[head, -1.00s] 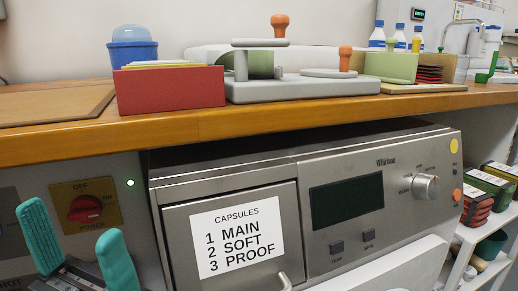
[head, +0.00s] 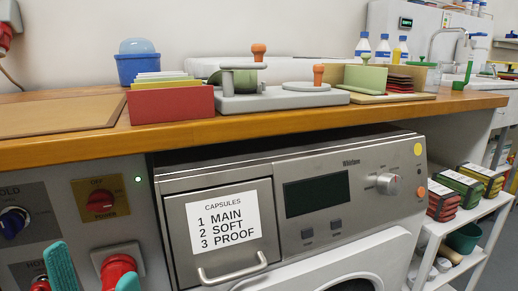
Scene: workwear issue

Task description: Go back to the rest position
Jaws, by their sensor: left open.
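My left gripper (head: 95,278) shows only as two teal fingertips at the bottom left edge of the head view. The rest of the gripper is below the frame. My right gripper is not in view.
A wooden counter (head: 60,152) runs across, bearing a red box (head: 172,106) of cards, a blue tub (head: 138,68) and a grey press (head: 280,98). Below are a washing machine (head: 300,228) and, at right, a white shelf (head: 455,222). The floor at far right looks clear.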

